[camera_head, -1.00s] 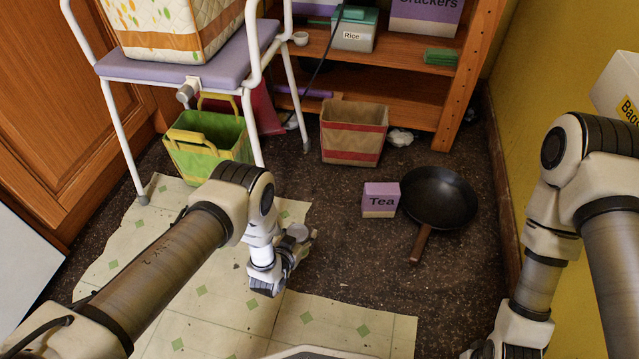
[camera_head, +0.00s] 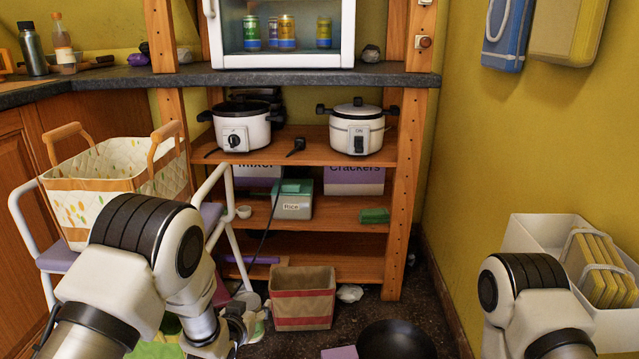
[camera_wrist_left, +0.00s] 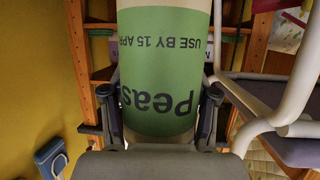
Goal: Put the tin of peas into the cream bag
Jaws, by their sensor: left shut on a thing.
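The tin of peas (camera_wrist_left: 160,75) has a green label reading "Peas" and fills the middle of the left wrist view, upside down there. My left gripper (camera_wrist_left: 160,125) is shut on it, one finger at each side. In the head view my left gripper (camera_head: 240,325) is low, in front of the shelves and partly hidden by my own arm; the tin is hard to make out there. The cream bag (camera_head: 105,195), patterned and with two wooden handles, stands on the chair at the left, above and left of the gripper. Its inside looks empty where visible. My right gripper is out of view.
The chair (camera_head: 55,258) has a lilac seat and white tubular frame. A brown bag with red stripes (camera_head: 302,300) and a black pan (camera_head: 395,342) are on the floor. Wooden shelves (camera_head: 300,215) stand behind. A white bin (camera_head: 525,235) is at the right by the wall.

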